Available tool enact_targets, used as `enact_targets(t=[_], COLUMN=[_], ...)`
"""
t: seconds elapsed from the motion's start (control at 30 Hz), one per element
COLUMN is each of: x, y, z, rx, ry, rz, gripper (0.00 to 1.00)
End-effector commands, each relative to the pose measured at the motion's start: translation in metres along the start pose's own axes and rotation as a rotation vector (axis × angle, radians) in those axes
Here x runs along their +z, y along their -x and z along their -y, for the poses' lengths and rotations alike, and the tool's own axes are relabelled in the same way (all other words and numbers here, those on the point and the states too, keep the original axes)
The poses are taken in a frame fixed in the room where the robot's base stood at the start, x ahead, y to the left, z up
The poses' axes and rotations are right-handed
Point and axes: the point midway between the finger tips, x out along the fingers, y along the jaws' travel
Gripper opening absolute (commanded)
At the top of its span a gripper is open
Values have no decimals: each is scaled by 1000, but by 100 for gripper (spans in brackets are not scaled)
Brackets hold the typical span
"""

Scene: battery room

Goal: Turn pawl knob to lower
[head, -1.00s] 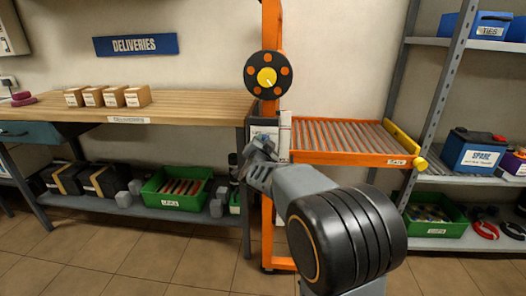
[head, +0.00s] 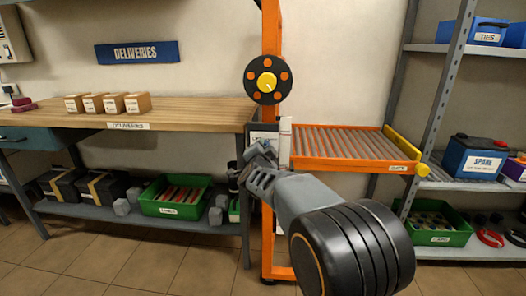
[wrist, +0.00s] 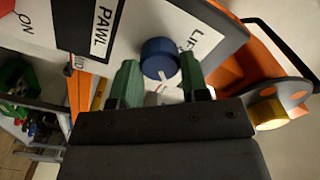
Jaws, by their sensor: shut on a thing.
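The blue pawl knob (wrist: 158,58) sits on a white panel (wrist: 217,50) in the wrist view, with a pale pointer line on its face. A black-and-white PAWL label (wrist: 102,28) is to its left, and partly hidden lettering starting "LIF" is to its right. My gripper (wrist: 160,75) has its two green fingers on either side of the knob and is shut on it. In the head view my gripper (head: 250,165) is at the orange lift post (head: 268,215), below the handwheel (head: 267,79); the knob is hidden there.
An orange roller tray (head: 350,147) with a yellow end bar extends right of the post. A wooden bench (head: 190,113) with several small boxes stands left. A grey shelf (head: 470,185) with a SPARE battery (head: 478,158) stands right. Floor shows at the lower left.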

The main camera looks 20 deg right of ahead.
Motion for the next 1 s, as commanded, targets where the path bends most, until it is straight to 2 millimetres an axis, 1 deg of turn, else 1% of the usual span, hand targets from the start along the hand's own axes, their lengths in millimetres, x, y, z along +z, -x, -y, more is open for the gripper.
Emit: enact_targets(t=[0.03, 0.07, 0.3, 0.53, 0.67, 0.77, 1.0], x=[0, 0, 0, 0, -1, -2, -2], y=[0, 0, 0, 0, 8, 23, 73], z=[1, 1, 0, 0, 2, 3, 4], rx=[-2, -2, -1, 0, -1, -2, -3], ry=[-3, -3, -1, 0, 0, 0, -1], rz=[-1, -1, -1, 0, 0, 0, 2], gripper=[18, 44, 67, 67, 67, 67, 67])
